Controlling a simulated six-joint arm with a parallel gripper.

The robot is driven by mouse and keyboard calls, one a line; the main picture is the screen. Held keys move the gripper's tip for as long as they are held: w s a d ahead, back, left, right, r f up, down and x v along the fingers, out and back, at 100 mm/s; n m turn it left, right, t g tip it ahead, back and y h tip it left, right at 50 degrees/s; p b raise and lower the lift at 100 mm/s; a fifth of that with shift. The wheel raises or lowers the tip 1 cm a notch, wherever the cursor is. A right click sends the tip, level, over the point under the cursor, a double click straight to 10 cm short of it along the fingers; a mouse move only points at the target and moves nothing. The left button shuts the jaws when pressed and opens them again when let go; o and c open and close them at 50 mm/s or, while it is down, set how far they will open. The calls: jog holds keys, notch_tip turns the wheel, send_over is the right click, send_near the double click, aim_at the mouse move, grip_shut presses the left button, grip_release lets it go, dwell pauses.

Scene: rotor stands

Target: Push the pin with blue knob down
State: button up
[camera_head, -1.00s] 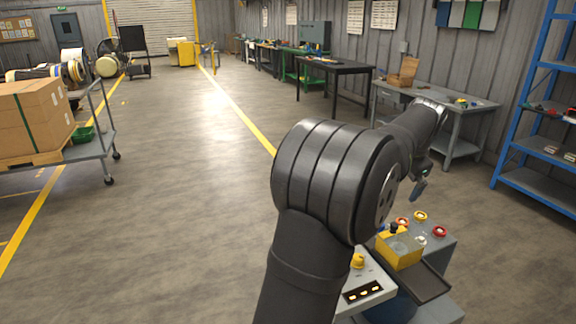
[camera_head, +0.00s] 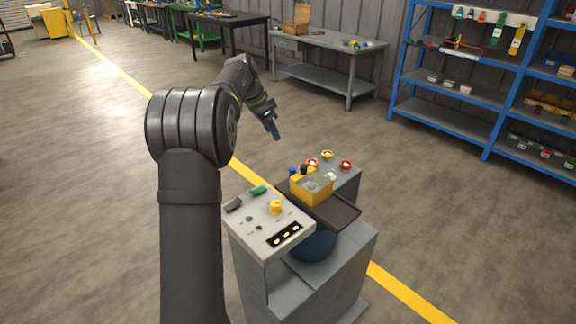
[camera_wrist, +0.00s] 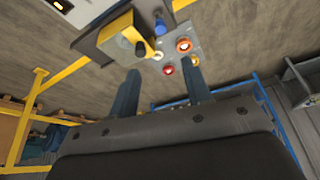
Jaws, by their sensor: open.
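The blue knob (camera_head: 293,171) is small in the head view, at the back left of a yellow block (camera_head: 312,192) on the stand. In the wrist view the blue knob (camera_wrist: 160,27) stands up beside the yellow block (camera_wrist: 118,36). Its pin shaft cannot be made out. My gripper (camera_head: 276,134) hangs in the air above and behind the stand, to the left of the knobs. In the wrist view my gripper (camera_wrist: 163,80) has its two fingers wide apart with nothing between them, and the blue knob appears beyond the fingertips.
A dark tray (camera_head: 342,212) lies under the yellow block. Orange (camera_head: 312,162), yellow (camera_head: 327,154) and red (camera_head: 345,165) round knobs sit on the grey box behind. A control panel (camera_head: 262,228) with a yellow button is at front left. Open floor surrounds the stand.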

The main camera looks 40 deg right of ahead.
aim_at(291, 169)
jog(key=x, duration=1.7)
jog(key=shift+d+f, duration=0.15)
jog(key=shift+c, duration=0.5)
